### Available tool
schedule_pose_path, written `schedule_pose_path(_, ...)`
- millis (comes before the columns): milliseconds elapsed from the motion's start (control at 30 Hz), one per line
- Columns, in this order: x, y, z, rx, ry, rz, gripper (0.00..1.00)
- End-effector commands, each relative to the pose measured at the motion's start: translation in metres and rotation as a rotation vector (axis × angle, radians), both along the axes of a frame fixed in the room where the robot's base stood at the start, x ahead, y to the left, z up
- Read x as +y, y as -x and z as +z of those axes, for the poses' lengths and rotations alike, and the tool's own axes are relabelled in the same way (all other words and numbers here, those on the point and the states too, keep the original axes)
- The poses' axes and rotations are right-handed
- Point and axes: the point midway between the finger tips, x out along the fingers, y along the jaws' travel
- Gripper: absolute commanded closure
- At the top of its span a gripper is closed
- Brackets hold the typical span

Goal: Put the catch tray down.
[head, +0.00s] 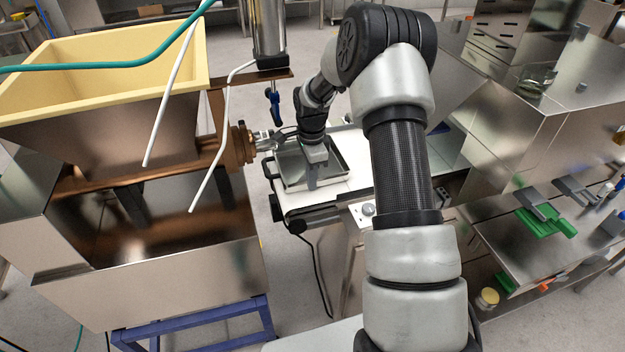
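The catch tray (335,160) is a shallow, square metal tray with a raised rim. It is at the left end of the white conveyor belt (352,143), just right of the dough machine's nozzle (264,141). It looks about level; I cannot tell whether it rests on the belt or hangs just above it. My gripper (313,178) points down at the tray, with its fingers over the tray's middle and near side. The fingers are small and seen from behind, so their gap and any grip on the rim cannot be made out.
The large dough machine with its yellow-lined hopper (110,55) stands close on the left. A control box with a knob (367,209) is on the conveyor's near side. Grey floor (285,280) shows between the machines.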

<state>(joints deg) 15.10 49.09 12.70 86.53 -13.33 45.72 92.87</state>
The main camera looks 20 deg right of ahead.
Motion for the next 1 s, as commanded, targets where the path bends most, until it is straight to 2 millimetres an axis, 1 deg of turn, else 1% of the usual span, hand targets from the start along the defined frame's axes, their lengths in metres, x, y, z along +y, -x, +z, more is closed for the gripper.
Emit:
schedule_pose_path(33,0.000,-0.001,-0.003,-0.001,0.000,0.000,1.00)
schedule_pose_path(67,0.000,0.000,-0.003,0.000,0.000,0.000,0.96)
schedule_pose_path(100,0.000,0.000,-0.002,0.000,0.000,0.000,0.90)
schedule_pose_path(167,0.000,0.000,-0.002,0.000,0.000,0.000,0.79)
schedule_pose_path(433,0.000,0.000,-0.002,0.000,0.000,0.000,0.79)
schedule_pose_path(567,0.000,0.000,0.005,-0.001,0.001,0.000,0.79)
schedule_pose_path(667,-0.001,-0.001,0.021,-0.004,0.002,0.000,0.79)
schedule_pose_path(900,0.000,-0.001,0.073,-0.004,0.002,0.001,0.79)
schedule_pose_path(1000,-0.001,0.000,0.092,-0.003,0.002,0.000,0.79)
